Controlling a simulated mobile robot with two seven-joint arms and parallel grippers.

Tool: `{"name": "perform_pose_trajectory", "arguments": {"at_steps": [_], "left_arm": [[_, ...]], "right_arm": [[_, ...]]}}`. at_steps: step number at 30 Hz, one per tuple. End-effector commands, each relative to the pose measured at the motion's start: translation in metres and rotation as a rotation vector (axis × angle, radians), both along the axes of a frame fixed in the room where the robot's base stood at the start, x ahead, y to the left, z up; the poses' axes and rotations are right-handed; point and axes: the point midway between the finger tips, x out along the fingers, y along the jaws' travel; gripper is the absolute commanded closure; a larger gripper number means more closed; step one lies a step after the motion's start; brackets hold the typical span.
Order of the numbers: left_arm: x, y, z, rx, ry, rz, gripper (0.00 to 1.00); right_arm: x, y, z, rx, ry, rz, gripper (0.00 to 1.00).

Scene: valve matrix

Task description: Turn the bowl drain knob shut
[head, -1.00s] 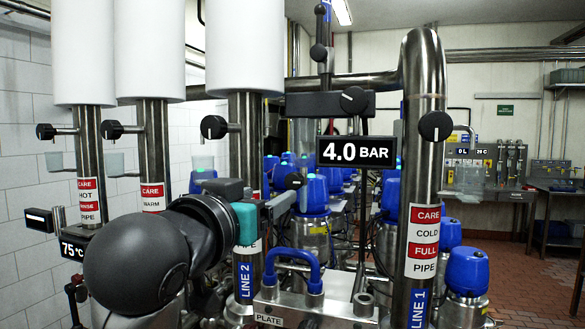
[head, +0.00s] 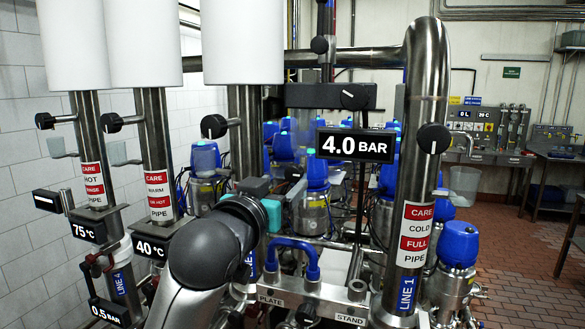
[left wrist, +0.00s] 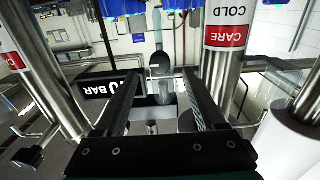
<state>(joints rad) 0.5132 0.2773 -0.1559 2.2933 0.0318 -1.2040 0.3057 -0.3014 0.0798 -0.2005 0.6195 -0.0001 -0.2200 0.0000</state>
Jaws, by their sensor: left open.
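Several black round knobs with pale pointer marks show in the head view: on the black bar box (head: 355,97), on the right steel pipe (head: 433,138) and on the left pipes (head: 214,126). No label that I can read tells which one is the bowl drain knob. My left gripper (head: 297,190) is behind its dark wrist in the head view, below and left of the 4.0 BAR sign (head: 355,145). In the left wrist view its two black fingers (left wrist: 156,88) are apart, with nothing held between them. A dark round knob (left wrist: 160,62) shows beyond the fingertips. My right gripper is out of view.
Steel pipes (head: 415,200) with red and white CARE labels stand close on both sides. Blue-capped valve units (head: 459,243) crowd the space behind. Open tiled floor (head: 515,265) is at the right.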

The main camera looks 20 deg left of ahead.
Motion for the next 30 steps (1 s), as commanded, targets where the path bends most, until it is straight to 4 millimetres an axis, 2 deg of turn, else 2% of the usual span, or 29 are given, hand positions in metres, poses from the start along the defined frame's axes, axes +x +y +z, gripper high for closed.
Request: {"name": "perform_pose_trajectory", "arguments": {"at_steps": [6, 12, 18, 27, 30], "left_arm": [[0.032, -0.001, 0.001, -0.001, 0.002, -0.001, 0.29], [0.054, -0.002, 0.001, -0.001, 0.0, 0.0, 0.29], [0.064, -0.002, 0.0, 0.0, 0.0, 0.0, 0.29], [0.065, -0.002, 0.0, 0.0, 0.0, -0.001, 0.29], [0.065, -0.002, 0.0, 0.0, 0.0, -0.001, 0.39]], "right_arm": [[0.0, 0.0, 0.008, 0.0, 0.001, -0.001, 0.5], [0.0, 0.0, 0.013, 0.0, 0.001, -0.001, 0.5], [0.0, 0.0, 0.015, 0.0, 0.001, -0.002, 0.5], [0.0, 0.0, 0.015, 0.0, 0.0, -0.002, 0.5], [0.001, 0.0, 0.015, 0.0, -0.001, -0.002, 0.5]]}}
